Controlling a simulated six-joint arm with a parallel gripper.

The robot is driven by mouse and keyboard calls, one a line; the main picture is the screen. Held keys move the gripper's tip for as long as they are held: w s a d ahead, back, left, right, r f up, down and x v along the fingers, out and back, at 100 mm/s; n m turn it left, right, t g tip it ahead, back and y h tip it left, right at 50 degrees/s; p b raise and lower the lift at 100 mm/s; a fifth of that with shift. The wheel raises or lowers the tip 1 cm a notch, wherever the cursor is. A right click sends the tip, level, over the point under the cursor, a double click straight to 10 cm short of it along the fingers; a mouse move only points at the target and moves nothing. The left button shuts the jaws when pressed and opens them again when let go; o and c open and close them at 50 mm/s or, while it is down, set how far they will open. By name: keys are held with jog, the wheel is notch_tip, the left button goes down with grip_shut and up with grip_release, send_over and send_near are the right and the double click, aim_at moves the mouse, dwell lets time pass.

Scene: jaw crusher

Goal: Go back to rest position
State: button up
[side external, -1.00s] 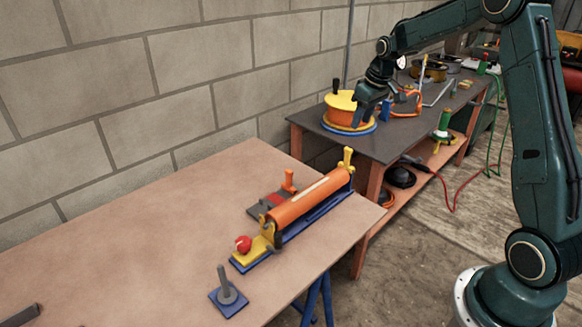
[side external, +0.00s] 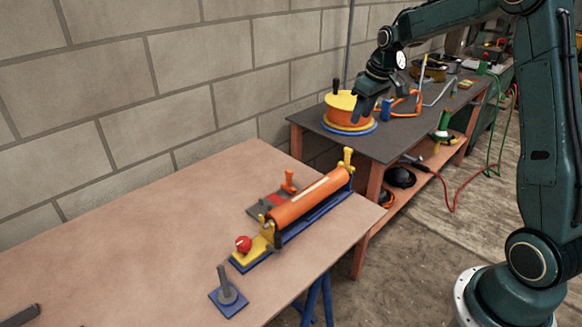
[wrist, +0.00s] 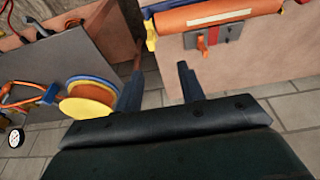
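My gripper (side external: 360,108) is in front of the orange drum with a yellow top (side external: 341,104) in the side view, hanging with its fingers down. In the wrist view, its two dark fingers (wrist: 158,84) are spread with nothing between them, so it is open and empty. The drum's yellow top (wrist: 86,107) shows left of the fingers there, on its blue and yellow base. I cannot tell the exact height of the fingers, but they look apart from the drum.
A brown table (side external: 130,220) holds an orange roller assembly (side external: 305,200), a red knob (side external: 243,244) and a blue-based peg (side external: 228,294). A grey-topped bench (side external: 400,145) carries hoses and a blue block (side external: 386,110). A block wall (side external: 180,90) stands behind.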

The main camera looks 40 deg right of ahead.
jog(key=s+a+r+t, duration=0.1)
jog(key=s+a+r, duration=0.9)
jog(key=s+a, duration=0.35)
jog(key=s+a+f, duration=0.1)
jog(key=s+a, duration=0.2)
jog(key=s, duration=0.4)
jog(key=s+a+t, duration=0.1)
jog(key=s+a, duration=0.2)
jog(key=s, duration=0.5)
jog(key=shift+a+f+t, duration=0.3)
jog(key=shift+a+f, duration=0.05)
jog(key=shift+f, duration=0.05)
